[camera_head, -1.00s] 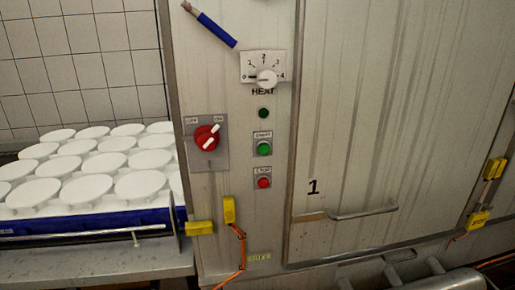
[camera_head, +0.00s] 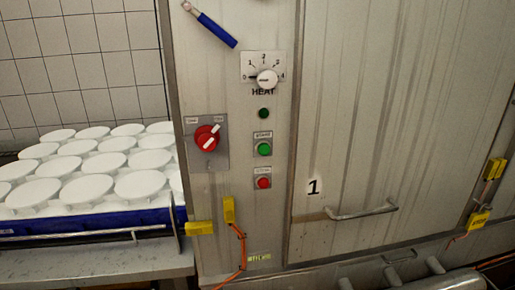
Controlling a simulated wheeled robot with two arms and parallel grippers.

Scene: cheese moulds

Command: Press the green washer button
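The green button (camera_head: 264,149) sits on a small grey plate with a label above it, in the middle of the washer's metal control panel (camera_head: 222,80). A smaller dark green round light or button (camera_head: 264,113) is above it, under the word HEAT. A red button (camera_head: 264,183) is on its own plate below. Neither of my grippers shows in the head view, and nothing covers the green button.
A red rotary switch (camera_head: 207,138) and a white heat dial (camera_head: 267,78) share the panel. A washer door with a handle (camera_head: 362,211) is to the right. White moulds (camera_head: 140,185) stand on a blue-edged rack at left. An orange cable (camera_head: 243,250) hangs below.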

